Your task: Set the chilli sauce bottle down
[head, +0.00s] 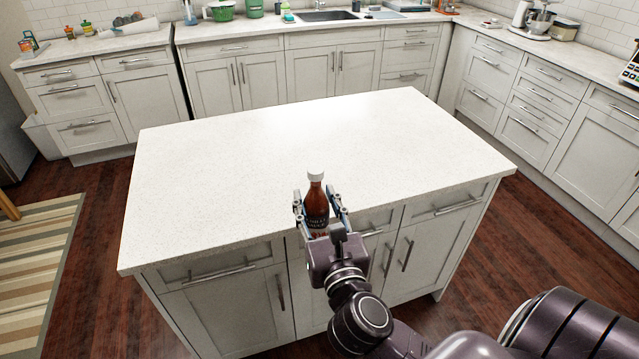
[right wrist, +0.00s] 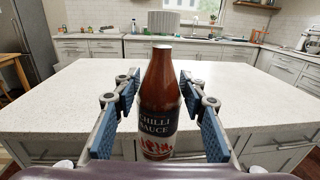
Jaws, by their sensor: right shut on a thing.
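The chilli sauce bottle (head: 316,205) is red-brown with a white cap and a dark label, and it is upright. My right gripper (head: 321,207) is shut on it, with a finger on each side. In the right wrist view the bottle (right wrist: 158,100) stands between the blue finger pads (right wrist: 158,105) and its label reads chilli sauce. The white island counter (head: 290,140) lies beyond it. The bottle overlaps the counter's near edge in the head view; I cannot tell how far it is above or in front of that edge. My left gripper is not in view.
The island top is bare, with wide free room beyond the bottle. Island drawers and doors with handles (head: 220,274) face me. Back counters hold a sink (head: 328,16), green pots (head: 222,11) and a stand mixer (head: 541,20), all far off.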

